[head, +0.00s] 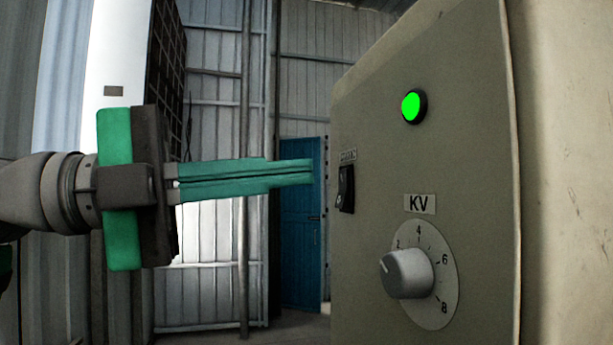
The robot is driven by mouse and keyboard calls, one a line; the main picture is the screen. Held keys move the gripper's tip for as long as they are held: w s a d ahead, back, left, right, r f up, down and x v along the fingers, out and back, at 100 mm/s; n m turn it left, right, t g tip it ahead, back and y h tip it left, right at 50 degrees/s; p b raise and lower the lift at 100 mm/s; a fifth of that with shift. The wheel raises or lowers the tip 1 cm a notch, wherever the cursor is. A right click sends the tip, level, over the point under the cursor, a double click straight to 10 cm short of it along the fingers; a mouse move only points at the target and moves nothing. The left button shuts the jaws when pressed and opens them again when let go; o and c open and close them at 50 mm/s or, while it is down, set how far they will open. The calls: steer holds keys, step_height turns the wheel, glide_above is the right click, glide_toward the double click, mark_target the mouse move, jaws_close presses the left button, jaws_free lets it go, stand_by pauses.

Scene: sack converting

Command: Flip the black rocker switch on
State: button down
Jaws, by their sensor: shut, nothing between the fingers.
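The black rocker switch (346,188) sits on the left part of the grey-green panel face (460,160) in the head view, under a small label too blurred to read in full. My gripper (311,171) has long green fingers, shut together and empty. It points right, level with the upper part of the switch. The fingertips appear just left of the switch, with a small gap in the picture. The switch is seen at a steep angle, so which way it is rocked is hard to tell. A round green lamp (411,105) on the panel is lit.
Below the switch, a grey knob (406,273) sits on a dial with numbers, under a KV label (419,204). A pale wall or cabinet (565,180) stands at right. A blue door (302,230) and metal sheet walls are behind. Open space lies left of the panel.

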steer(key=r+v, duration=0.2)
steer(key=v, duration=0.9)
steer(key=shift+a+r, duration=0.2)
steer(key=shift+r, duration=0.1)
steer(key=shift+s, duration=0.1)
